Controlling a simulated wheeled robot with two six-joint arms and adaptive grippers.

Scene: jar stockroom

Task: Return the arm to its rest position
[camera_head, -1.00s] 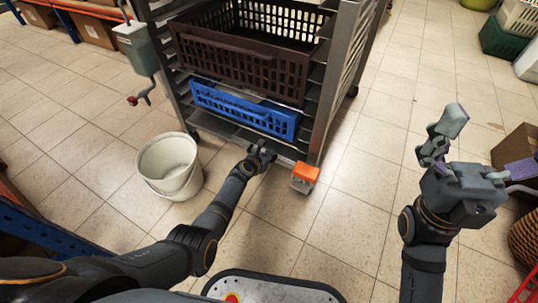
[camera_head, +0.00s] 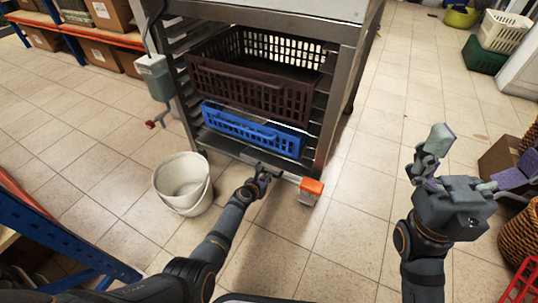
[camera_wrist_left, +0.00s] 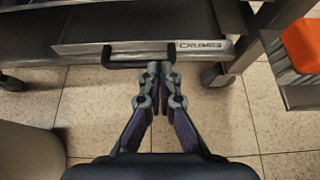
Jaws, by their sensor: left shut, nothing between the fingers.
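My left gripper (camera_head: 265,173) reaches out low in front of the metal rack (camera_head: 325,110). In the left wrist view its fingertips (camera_wrist_left: 160,68) are together with nothing between them. They are at the right part of the black handle (camera_wrist_left: 120,64) of a tray marked "CRUMBS" (camera_wrist_left: 203,45); I cannot tell whether they touch it.
The rack holds a brown crate (camera_head: 245,85) and a blue crate (camera_head: 250,133). An orange-topped box (camera_head: 311,187) is at its front right corner. A white bucket (camera_head: 182,184) stands left of my left arm. Blue shelving (camera_head: 60,240) is at lower left; wicker baskets (camera_head: 518,235) are at right.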

